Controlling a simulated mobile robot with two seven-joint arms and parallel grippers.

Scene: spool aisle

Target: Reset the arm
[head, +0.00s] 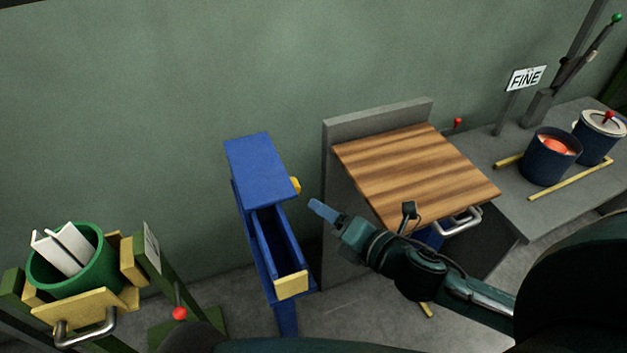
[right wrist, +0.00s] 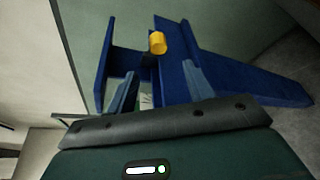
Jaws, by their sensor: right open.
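My right gripper (head: 325,211) is open and empty. It is in the air between the blue stand (head: 252,165) and the wooden board (head: 415,170), pointing left toward the stand. In the right wrist view the two fingers (right wrist: 160,90) are spread apart, with the blue stand beyond them. A yellow knob (head: 295,185) sticks out from the stand's side; it also shows in the right wrist view (right wrist: 158,42), beyond the gap between the fingers. I see no contact. My left gripper is not in view.
A green bucket (head: 100,270) with white pieces stands at lower left, near a red-knobbed lever (head: 180,313). A green-knobbed lever (head: 616,18) rises behind.

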